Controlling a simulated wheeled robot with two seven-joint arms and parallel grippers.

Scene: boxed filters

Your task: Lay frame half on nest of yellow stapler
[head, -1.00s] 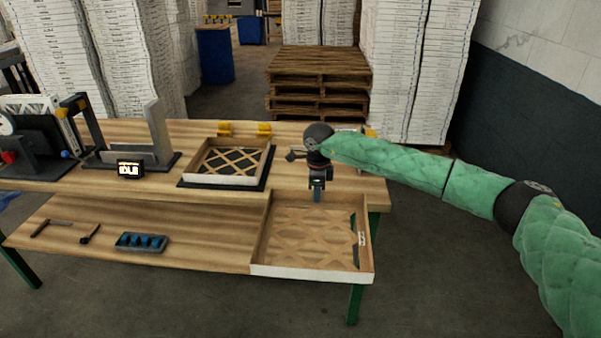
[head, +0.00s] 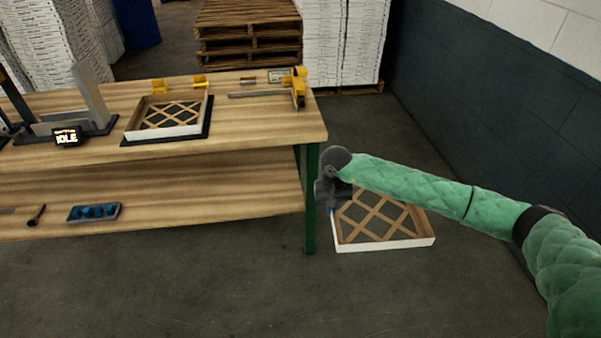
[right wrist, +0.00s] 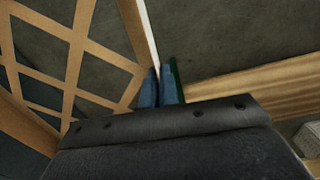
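A frame half (head: 384,244) with a tan lattice and white outer sides is off the table's right end, apart from the table. My right gripper (head: 333,208) is at its left side. In the right wrist view the blue fingertips (right wrist: 160,88) are close together on the frame half's thin wall (right wrist: 131,28), holding it. Another latticed frame half (head: 165,131) lies on a black nest plate (head: 209,127) on the tabletop. A yellow stapler-like tool (head: 298,88) stands at the tabletop's right end. My left gripper is out of view.
The wooden table (head: 250,125) has a lower shelf (head: 220,190) holding a blue-filled tray (head: 94,212). Two yellow blocks (head: 159,86) sit behind the nest plate. Pallets (head: 250,35) and white stacks stand behind. The floor in front is clear.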

